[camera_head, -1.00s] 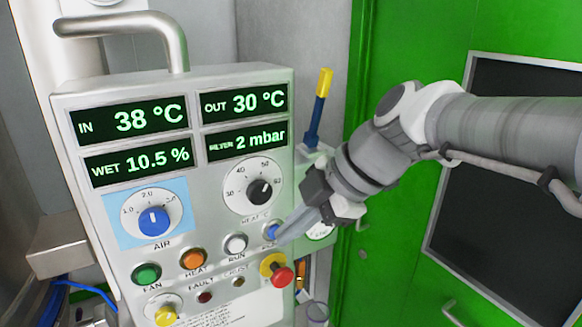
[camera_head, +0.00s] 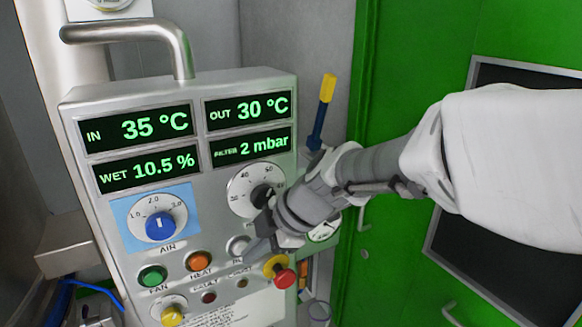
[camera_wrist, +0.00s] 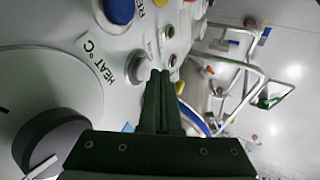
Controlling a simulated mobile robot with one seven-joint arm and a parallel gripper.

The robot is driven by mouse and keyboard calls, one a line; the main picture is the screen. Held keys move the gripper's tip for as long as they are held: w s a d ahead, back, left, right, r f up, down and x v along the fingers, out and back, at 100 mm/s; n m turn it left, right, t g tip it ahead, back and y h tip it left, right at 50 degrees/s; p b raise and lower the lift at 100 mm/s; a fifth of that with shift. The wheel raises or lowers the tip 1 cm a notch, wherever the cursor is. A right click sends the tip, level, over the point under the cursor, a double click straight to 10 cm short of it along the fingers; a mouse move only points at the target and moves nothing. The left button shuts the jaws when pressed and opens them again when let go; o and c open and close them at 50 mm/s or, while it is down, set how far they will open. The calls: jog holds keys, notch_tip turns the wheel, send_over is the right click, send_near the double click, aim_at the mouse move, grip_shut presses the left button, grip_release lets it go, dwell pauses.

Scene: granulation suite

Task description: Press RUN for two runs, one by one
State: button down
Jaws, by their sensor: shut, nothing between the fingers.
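The control panel (camera_head: 105,210) fills the left and middle of the head view. Its RUN button (camera_head: 236,245) is pale grey in a metal collar, partly covered by my fingers, which also hide its label. My gripper (camera_head: 250,252) is shut and empty, with its fingertips close by the RUN button. In the wrist view the shut fingertips (camera_wrist: 164,73) lie beside a grey collared button (camera_wrist: 138,68); I cannot tell whether they touch it. The displays read IN 35 °C, OUT 30 °C, WET 10.5 % and FILTER 2 mbar.
Close around are the green FAN button (camera_head: 152,276), orange HEAT button (camera_head: 199,260), HEAT dial (camera_head: 243,190), AIR dial (camera_head: 159,224) and red emergency knob (camera_head: 284,277).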

jog(key=shift+w+a, duration=0.25)
jog(key=shift+w, duration=0.15)
jog(key=shift+w+a+r+b, duration=0.3)
jog(key=shift+w+b, duration=0.25)
jog(key=shift+b, duration=0.75)
